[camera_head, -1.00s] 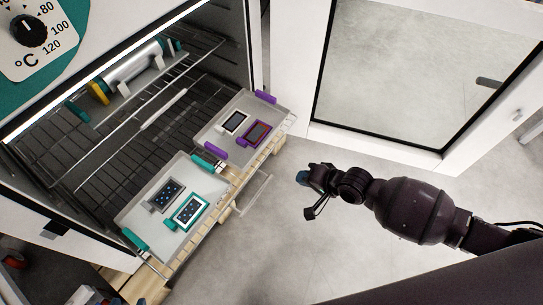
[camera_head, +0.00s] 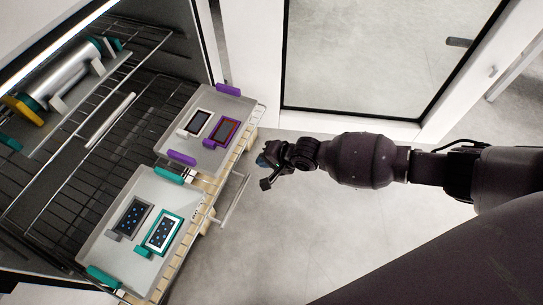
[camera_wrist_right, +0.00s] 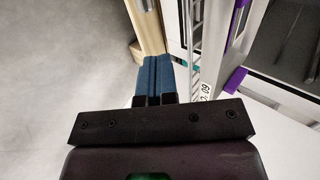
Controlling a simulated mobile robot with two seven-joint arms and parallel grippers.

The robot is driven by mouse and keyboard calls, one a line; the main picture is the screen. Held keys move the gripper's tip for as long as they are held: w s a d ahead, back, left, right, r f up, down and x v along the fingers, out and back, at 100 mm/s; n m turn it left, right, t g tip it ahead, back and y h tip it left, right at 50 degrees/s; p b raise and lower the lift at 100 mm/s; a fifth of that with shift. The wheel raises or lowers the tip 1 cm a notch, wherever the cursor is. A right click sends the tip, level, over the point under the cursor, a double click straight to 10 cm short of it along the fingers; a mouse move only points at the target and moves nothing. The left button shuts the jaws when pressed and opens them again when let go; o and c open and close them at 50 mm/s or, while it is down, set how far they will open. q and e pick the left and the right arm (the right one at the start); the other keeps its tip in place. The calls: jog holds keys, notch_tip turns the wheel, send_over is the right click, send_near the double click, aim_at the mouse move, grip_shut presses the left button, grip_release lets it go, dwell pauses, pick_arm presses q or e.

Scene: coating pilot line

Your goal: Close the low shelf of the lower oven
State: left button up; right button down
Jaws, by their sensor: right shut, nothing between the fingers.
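The low shelf (camera_head: 208,187) of the lower oven is a wire rack pulled out through the open oven front. It carries a tray with purple grips (camera_head: 222,155) and a tray with teal grips (camera_head: 107,240), each with small framed samples. A thin bar handle (camera_head: 237,199) sticks out at its front. My right gripper (camera_head: 264,161) is in front of the shelf, close to its front edge and apart from the handle in the head view. In the wrist view its blue fingers (camera_wrist_right: 154,77) are together and empty. My left gripper is not in view.
An upper rack (camera_head: 150,47) holds a metal cylinder (camera_head: 62,73) inside the oven. The white door with a window (camera_head: 365,50) stands open at the back right. Bare grey floor (camera_head: 300,235) lies in front of the shelf.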

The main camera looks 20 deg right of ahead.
pick_arm(q)
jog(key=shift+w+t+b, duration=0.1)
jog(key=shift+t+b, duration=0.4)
jog(key=shift+b, duration=0.25)
pick_arm(e)
jog(key=w+a, duration=0.2)
jog(key=w+a+f, duration=0.1)
jog(key=shift+w+a, duration=0.35)
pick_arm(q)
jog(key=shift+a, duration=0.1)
